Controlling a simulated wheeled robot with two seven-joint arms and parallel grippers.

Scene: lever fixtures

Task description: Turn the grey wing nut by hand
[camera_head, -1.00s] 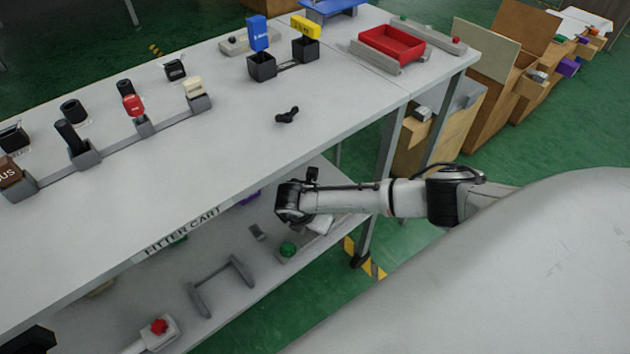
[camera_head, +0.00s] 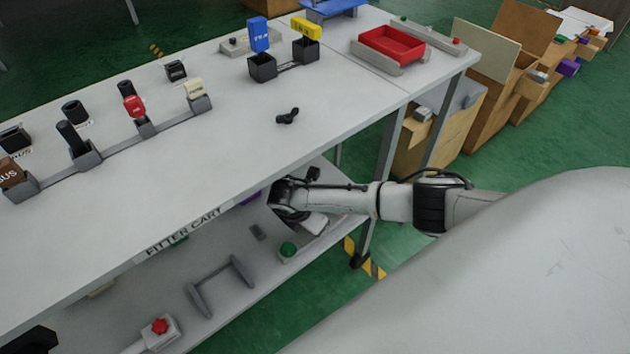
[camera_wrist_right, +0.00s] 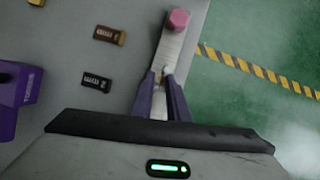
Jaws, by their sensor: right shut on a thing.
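In the right wrist view, my right gripper (camera_wrist_right: 162,80) has its two dark purple fingers closed on a small pale grey piece (camera_wrist_right: 164,71), which I take to be the wing nut. Its wings are mostly hidden between the fingertips. It sits on a narrow grey bar (camera_wrist_right: 172,46) with a pink knob (camera_wrist_right: 178,19) at the far end. In the head view, my right arm reaches in from the right over the lower shelf, and its fingertips are hidden. My left gripper is not in view.
The cart's top (camera_head: 215,150) overhangs the lower shelf (camera_head: 225,318) near my wrist. A green knob (camera_head: 288,249) and a grey frame (camera_head: 222,286) are on that shelf. A purple block (camera_wrist_right: 18,98) shows left of my gripper. A dark two-lobed knob (camera_head: 288,116) is on top.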

